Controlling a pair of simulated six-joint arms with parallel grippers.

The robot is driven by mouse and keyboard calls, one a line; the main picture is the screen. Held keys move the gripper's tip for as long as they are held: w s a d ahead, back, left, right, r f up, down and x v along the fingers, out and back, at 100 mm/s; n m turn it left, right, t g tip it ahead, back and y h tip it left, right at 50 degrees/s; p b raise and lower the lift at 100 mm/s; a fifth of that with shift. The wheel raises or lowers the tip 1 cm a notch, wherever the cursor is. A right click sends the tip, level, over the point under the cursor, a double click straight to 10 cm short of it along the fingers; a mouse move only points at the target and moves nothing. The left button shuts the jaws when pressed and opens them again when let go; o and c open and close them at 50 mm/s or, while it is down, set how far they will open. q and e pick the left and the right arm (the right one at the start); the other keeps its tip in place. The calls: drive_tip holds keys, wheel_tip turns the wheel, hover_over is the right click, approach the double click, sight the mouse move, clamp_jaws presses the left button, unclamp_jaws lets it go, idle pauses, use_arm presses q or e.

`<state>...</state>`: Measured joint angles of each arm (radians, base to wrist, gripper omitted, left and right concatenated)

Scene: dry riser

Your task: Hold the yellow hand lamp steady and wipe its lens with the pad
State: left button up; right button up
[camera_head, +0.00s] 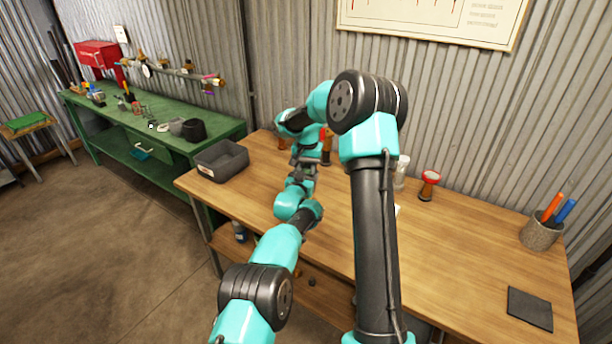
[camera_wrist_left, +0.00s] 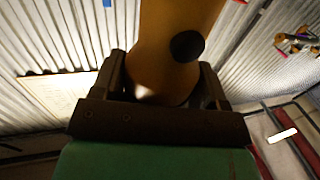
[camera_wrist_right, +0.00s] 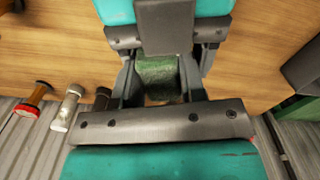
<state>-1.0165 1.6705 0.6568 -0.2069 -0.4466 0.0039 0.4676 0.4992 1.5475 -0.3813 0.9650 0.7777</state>
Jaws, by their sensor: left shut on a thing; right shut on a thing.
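The yellow hand lamp shows in the left wrist view (camera_wrist_left: 172,45) as a yellow body with a round black spot on its side. My left gripper (camera_wrist_left: 165,95) is shut around it. The green pad (camera_wrist_right: 158,78) is between the fingers of my right gripper (camera_wrist_right: 160,95), which is shut on it. In the head view the right gripper (camera_head: 305,160) meets the left gripper (camera_head: 300,175) above the wooden table.
On the wooden table (camera_head: 460,255) stand a grey bin (camera_head: 222,162), a red-topped item (camera_head: 429,186), a pale cylinder (camera_head: 401,172), a pen cup (camera_head: 540,232) and a dark flat mat (camera_head: 529,309). A cluttered green bench (camera_head: 165,142) is at left. The right front tabletop is mostly clear.

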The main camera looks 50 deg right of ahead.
drive_tip(key=shift+f, duration=0.2)
drive_tip(key=shift+w+d+r, duration=0.1)
drive_tip(key=shift+w+d, duration=0.05)
drive_tip(key=shift+d, duration=0.5)
drive_tip(key=shift+w+d, duration=0.1)
drive_tip(key=shift+d, duration=0.55)
drive_tip(key=shift+w+a+r, duration=0.1)
drive_tip(key=shift+w+r, duration=0.1)
drive_tip(key=shift+w, duration=0.3)
drive_tip(key=shift+a, duration=0.15)
drive_tip(key=shift+s+a+f, duration=0.1)
drive_tip(key=shift+s+a, duration=0.1)
drive_tip(key=shift+a, duration=1)
drive_tip(key=shift+w, duration=0.1)
